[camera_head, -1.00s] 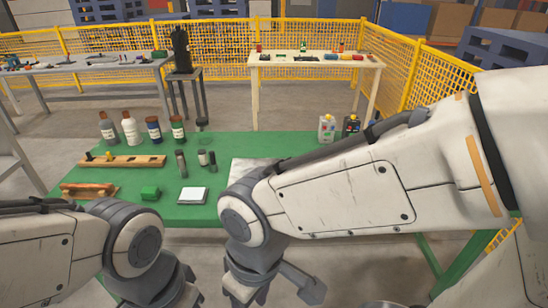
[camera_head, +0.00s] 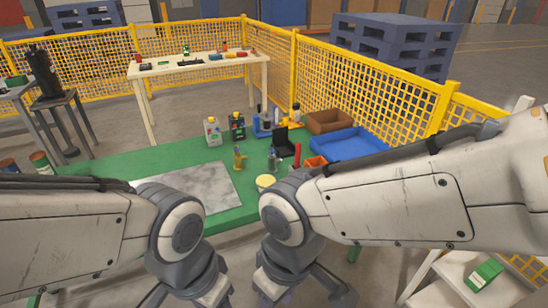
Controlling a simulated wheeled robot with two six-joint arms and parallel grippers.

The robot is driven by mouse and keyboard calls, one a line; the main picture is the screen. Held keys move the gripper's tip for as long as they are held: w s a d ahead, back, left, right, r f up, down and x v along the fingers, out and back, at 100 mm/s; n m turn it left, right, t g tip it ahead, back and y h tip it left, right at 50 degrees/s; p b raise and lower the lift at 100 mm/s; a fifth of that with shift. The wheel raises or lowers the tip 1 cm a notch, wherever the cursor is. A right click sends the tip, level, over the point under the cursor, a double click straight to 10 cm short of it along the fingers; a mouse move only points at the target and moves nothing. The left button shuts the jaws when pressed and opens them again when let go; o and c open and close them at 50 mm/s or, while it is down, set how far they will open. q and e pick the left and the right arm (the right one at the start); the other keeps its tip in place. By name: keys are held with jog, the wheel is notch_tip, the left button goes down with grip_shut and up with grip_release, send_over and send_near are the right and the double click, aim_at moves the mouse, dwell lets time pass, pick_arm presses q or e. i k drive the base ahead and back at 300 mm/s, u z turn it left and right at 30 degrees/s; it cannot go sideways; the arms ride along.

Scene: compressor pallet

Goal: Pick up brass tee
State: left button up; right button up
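I cannot make out a brass tee for certain. A small brass-yellow upright item (camera_head: 239,161) stands on the green table (camera_head: 115,162), just right of the grey metal plate (camera_head: 205,187); its exact shape is too small to tell. My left gripper (camera_head: 190,298) is low at the bottom edge, in front of the table. My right gripper (camera_head: 300,294) is beside it, also low and in front of the table. Both are partly cut off by the frame, and their fingertips do not show clearly. I see nothing held in either.
Two jugs (camera_head: 212,133) (camera_head: 237,128) stand behind the plate. A yellow mesh fence (camera_head: 360,92) runs behind. The plate's surface is clear.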

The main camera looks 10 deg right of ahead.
aim_at(238, 159)
jog(key=k, duration=0.6)
jog(key=z, duration=0.75)
jog(key=i, duration=1.45)
jog(key=u, duration=0.8)
jog(key=i, duration=0.85)
jog(key=u, duration=0.8)
